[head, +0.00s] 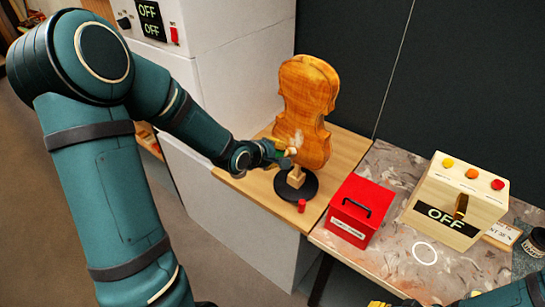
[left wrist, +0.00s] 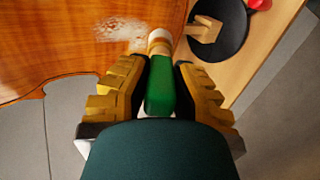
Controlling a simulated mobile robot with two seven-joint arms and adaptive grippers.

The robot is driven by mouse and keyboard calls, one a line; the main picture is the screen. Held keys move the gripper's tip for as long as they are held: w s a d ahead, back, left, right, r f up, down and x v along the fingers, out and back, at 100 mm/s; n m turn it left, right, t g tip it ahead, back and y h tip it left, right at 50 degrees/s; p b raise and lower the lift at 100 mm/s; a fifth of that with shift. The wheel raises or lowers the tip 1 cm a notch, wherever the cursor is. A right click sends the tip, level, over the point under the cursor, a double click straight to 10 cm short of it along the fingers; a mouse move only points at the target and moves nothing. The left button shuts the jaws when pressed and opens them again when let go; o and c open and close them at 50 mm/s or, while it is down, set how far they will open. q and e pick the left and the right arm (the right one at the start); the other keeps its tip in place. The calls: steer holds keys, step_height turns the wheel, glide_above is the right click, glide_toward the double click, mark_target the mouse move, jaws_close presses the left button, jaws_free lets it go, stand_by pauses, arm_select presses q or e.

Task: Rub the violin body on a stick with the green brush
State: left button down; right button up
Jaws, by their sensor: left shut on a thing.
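The orange-brown violin body (head: 310,92) stands upright on a stick with a wooden block (head: 296,177) and a round black base (head: 283,188). My left gripper (head: 284,151) is shut on the green brush, whose green handle (left wrist: 160,92) lies between the yellow fingers (left wrist: 159,84) in the left wrist view. The brush's pale end is against or very close to the lower part of the violin body (left wrist: 60,50); I cannot tell if it touches. A whitish patch (left wrist: 124,30) marks the wood there. My right gripper (head: 378,304) shows only as yellow bits at the bottom edge.
A small red piece (head: 302,205) stands by the base. To the right are a red box with a handle (head: 345,222), a wooden box marked OFF (head: 480,208) and a dark jar (head: 536,243). A white ring (head: 425,253) marks the marbled bench top. A dark wall stands behind.

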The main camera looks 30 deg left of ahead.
arm_select(q)
steer(key=shift+w+d, duration=0.15)
steer(key=shift+w, duration=1.2)
stand_by(0.7)
steer(key=shift+d+r+p, duration=0.1)
steer(key=shift+r+p, duration=4.05)
steer(key=shift+r, duration=0.45)
steer(key=shift+w+f+b, duration=0.15)
steer(key=shift+f+b, duration=1.05)
steer(key=shift+f, duration=0.45)
steer(key=shift+f+b, duration=2.15)
steer(key=shift+f, duration=0.8)
steer(key=shift+a+r+p, duration=0.1)
steer(key=shift+a+p, duration=0.2)
steer(key=shift+a, duration=0.05)
steer(key=shift+d+r+p, duration=0.1)
steer(key=shift+r+p, duration=3.75)
steer(key=shift+r, duration=0.65)
steer(key=shift+f+b, duration=1.3)
steer(key=shift+f, duration=0.35)
